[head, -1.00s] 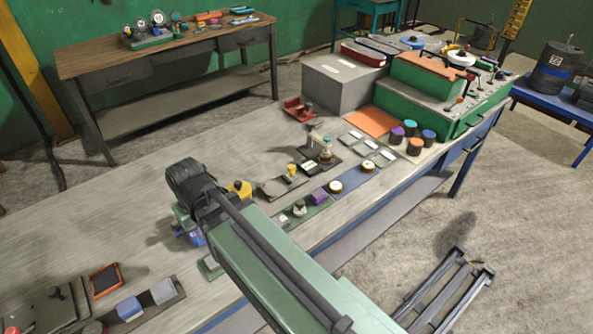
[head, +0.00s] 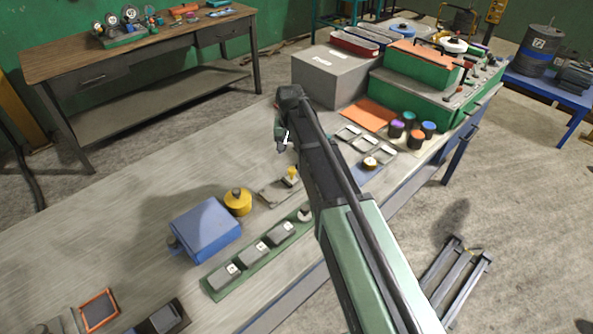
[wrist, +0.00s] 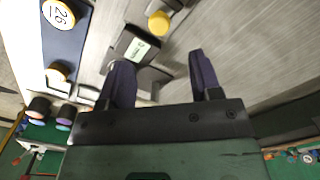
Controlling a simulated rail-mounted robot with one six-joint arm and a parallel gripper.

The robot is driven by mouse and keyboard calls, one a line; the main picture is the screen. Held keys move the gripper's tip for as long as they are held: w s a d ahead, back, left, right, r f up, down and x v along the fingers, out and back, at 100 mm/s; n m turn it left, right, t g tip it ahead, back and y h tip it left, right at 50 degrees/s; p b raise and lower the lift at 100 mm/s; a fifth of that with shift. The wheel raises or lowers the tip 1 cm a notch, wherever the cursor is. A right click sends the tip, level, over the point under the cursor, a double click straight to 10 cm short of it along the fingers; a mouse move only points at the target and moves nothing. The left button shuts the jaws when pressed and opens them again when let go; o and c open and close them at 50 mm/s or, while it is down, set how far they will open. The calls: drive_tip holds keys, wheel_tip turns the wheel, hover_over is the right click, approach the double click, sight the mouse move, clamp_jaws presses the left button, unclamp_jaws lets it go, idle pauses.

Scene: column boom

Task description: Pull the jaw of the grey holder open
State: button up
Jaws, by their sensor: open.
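My gripper (head: 283,137) is over the bench in the head view, at the end of my arm. In the wrist view its two dark fingers are spread apart with a gap between the tips (wrist: 160,70), and nothing is gripped. A dark grey fixture (wrist: 122,46) with a white label lies beyond the left finger in the wrist view. It looks like the grey holder, but I cannot be sure. The finger overlaps its lower part in the picture; contact cannot be told. A grey piece (wrist: 152,80) shows between the fingers. My arm hides this area in the head view.
A yellow round knob (wrist: 159,23) is near the fixture. A blue mat (wrist: 66,45) with round dials lies to its left. In the head view, a grey box (head: 330,75), an orange mat (head: 366,113) and several dark cups (head: 416,139) are farther back.

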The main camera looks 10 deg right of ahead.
sight(292, 169)
wheel_tip(292, 169, down, 9)
drive_tip(key=b, duration=0.7)
drive_tip(key=shift+f+b, duration=0.1)
drive_tip(key=shift+b, duration=0.25)
